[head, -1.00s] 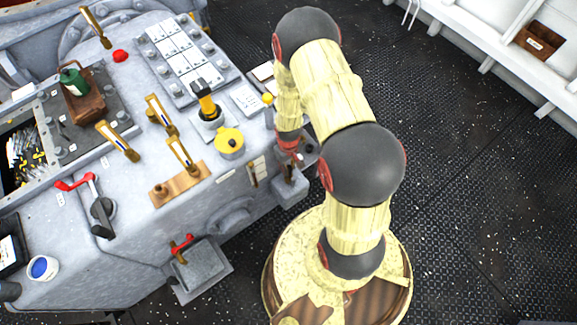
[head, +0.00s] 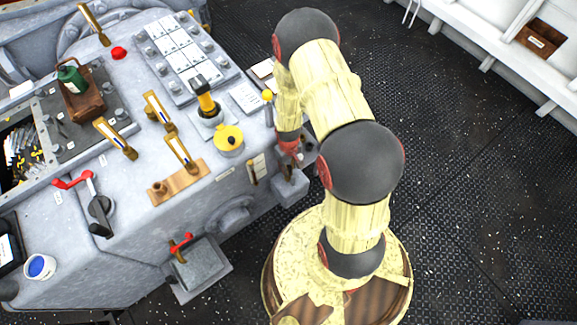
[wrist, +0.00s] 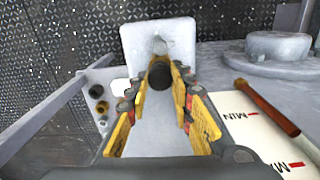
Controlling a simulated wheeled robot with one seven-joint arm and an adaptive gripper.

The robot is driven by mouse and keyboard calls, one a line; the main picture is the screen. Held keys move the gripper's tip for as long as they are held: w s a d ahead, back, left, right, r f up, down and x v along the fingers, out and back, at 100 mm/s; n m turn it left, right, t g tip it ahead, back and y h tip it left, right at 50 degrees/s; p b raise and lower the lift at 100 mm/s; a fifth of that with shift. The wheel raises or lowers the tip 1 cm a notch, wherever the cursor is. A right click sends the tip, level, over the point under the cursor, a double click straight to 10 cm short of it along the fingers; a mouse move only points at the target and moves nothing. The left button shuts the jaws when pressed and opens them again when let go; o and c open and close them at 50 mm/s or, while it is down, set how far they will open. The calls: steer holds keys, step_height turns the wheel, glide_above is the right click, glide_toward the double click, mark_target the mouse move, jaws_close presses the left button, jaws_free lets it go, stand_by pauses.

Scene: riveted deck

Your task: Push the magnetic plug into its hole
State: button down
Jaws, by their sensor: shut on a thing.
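In the wrist view my gripper (wrist: 164,84) has its two yellow-padded fingers closed in around a dark, rounded cylinder (wrist: 160,73), which looks like the plug. The cylinder is in front of an upright pale grey plate (wrist: 180,42) on a grey bracket. A small mark shows on the plate just above the cylinder, and I cannot tell whether it is the hole. The cylinder covers part of the plate, so contact between them is unclear. In the head view my gripper (head: 289,160) is small and partly hidden by my arm, above a grey box (head: 289,189) on the console's side.
In the wrist view a brown rod (wrist: 265,107) lies over a white label with red marks, to the right. Round plug-like parts (wrist: 98,91) sit at the left. In the head view the console carries brass levers (head: 182,153) and a yellow cap (head: 229,140).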

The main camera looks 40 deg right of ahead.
steer(key=shift+f, duration=0.35)
steer(key=c, duration=1.6)
jaws_free()
steer(key=shift+o, duration=0.6)
step_height(320, 180, up, 12)
